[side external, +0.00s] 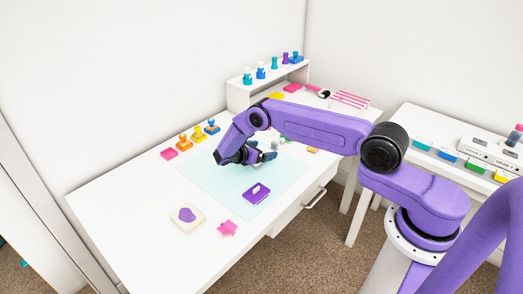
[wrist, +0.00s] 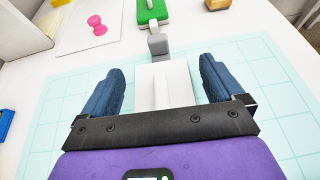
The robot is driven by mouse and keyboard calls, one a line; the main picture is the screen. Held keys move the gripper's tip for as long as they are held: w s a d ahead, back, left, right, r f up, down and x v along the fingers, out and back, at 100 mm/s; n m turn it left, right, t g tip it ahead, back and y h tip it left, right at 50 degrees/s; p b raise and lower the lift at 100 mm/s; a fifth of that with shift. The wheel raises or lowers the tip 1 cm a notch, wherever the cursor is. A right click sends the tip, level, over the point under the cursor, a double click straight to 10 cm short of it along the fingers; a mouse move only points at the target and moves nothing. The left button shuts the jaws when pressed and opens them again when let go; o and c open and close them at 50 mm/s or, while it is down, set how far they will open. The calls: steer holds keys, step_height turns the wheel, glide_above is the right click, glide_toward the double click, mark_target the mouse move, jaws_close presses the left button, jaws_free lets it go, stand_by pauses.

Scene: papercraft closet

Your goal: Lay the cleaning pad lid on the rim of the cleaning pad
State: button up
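My gripper (wrist: 162,88) is open, its two blue fingers wide apart, low over the mint mat; it also shows in the side view (side external: 268,156). A white plate with a raised ridge (wrist: 178,82) lies between the fingers in the wrist view, apart from both; it looks like a lid. A small grey block (wrist: 159,45) is just beyond it. I cannot tell which is the cleaning pad.
A green slab with a handle (wrist: 154,15) lies beyond the grey block. A pink knobbed piece (wrist: 97,25) is on a white sheet. A pink piece (side external: 228,228) lies near the front edge. Several coloured stamps (side external: 197,134) line the back left. The mint mat (side external: 217,188) has free room.

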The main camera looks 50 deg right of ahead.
steer(key=shift+r, duration=0.15)
steer(key=v, duration=1.2)
steer(key=shift+s+a, duration=0.1)
steer(key=shift+a, duration=0.05)
steer(key=s+a+r+m+t+y, duration=0.1)
steer(key=s+a+r+y, duration=0.2)
steer(key=s+a+r, duration=0.4)
steer(key=s+a+r+m+t+y, duration=0.1)
steer(key=s+a+r+y, duration=0.2)
steer(key=s+a+r, duration=0.45)
steer(key=s+d+r+m+y, duration=0.1)
steer(key=s+d+r+y, duration=0.2)
steer(key=s, duration=1)
steer(key=s+d+r+m+g+y, duration=0.1)
steer(key=s+d+r+y, duration=0.2)
steer(key=s, duration=1.1)
steer(key=shift+s+r+m+y, duration=0.4)
steer(key=shift+r+y, duration=0.35)
steer(key=shift+y, duration=0.15)
steer(key=shift+w, duration=0.1)
